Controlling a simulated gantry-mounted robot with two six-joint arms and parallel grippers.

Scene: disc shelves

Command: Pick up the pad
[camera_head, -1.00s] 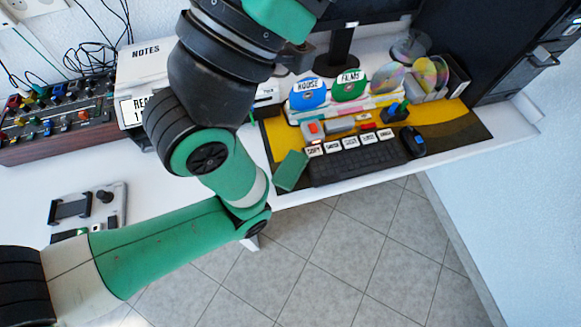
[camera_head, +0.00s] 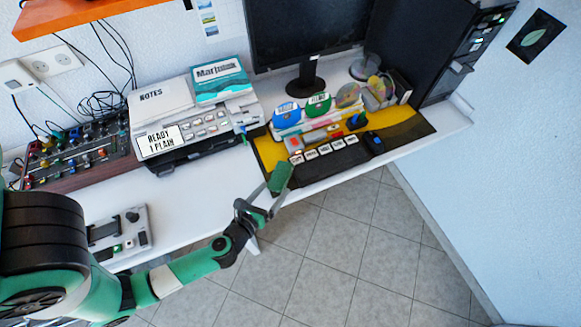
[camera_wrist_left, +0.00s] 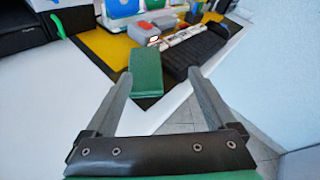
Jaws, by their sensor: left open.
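The pad (camera_head: 280,177) is a small green block at the front left corner of the dark and yellow desk mat, close to the desk's front edge. It also shows in the left wrist view (camera_wrist_left: 146,72), between the lines of my two fingers and nearer the left one. My left gripper (camera_head: 271,193) is open and empty at the desk's front edge, its fingers pointing at the pad. I cannot tell whether a finger touches it. My right gripper is not in view.
A keyboard (camera_head: 331,163) with white labels lies right of the pad, and a mouse (camera_head: 374,142) beyond it. A printer (camera_head: 195,120) stands to the left. Blue and green disc holders stand behind. White desk left of the mat is clear.

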